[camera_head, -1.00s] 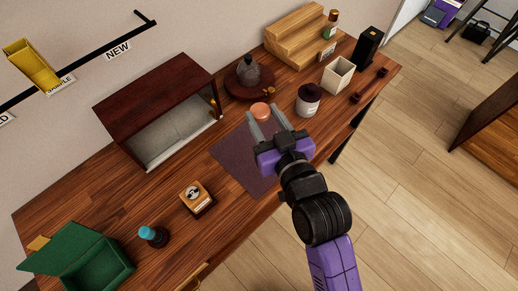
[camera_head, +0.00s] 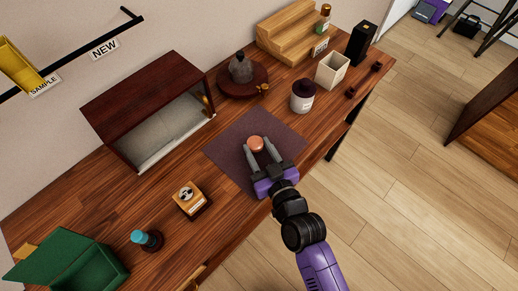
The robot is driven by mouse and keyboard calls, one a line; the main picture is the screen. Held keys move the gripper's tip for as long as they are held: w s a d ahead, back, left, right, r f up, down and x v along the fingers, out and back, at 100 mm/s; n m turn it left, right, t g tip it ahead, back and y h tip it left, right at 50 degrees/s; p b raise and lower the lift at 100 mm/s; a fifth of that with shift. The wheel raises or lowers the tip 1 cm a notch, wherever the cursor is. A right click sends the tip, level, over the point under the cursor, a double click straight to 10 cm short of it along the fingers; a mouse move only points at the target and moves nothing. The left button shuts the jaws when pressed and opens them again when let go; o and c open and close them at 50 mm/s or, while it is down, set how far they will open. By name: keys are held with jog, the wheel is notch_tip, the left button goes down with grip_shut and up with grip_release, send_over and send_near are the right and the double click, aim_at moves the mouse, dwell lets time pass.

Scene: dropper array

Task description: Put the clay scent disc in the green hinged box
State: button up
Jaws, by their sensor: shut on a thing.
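The clay scent disc (camera_head: 256,143) is a small orange-brown round piece. It sits between the fingertips of my gripper (camera_head: 261,147), which is shut on it over the dark purple mat (camera_head: 227,151). I cannot tell whether the disc touches the mat. The green hinged box (camera_head: 97,271) stands at the lower left of the table with its lid open and leaning back to the left. Its inside looks empty where it shows.
Between the mat and the box stand a wooden block (camera_head: 190,200) with a dial and a teal-capped bottle (camera_head: 146,240). A dark open-fronted cabinet (camera_head: 140,95) stands behind. A jar (camera_head: 302,96), white cup (camera_head: 332,71) and round stand (camera_head: 228,86) are beyond the mat.

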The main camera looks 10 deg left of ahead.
jog(key=shift+f, duration=0.15)
jog(key=o, duration=1.3)
jog(key=shift+o, duration=0.2)
jog(key=shift+r, duration=0.2)
jog(key=shift+s+d+f, duration=0.1)
jog(key=shift+s+d, duration=0.1)
jog(key=shift+s, duration=0.05)
jog(key=b+v, duration=0.2)
jog(key=v, duration=0.9)
jog(key=shift+s, duration=0.2)
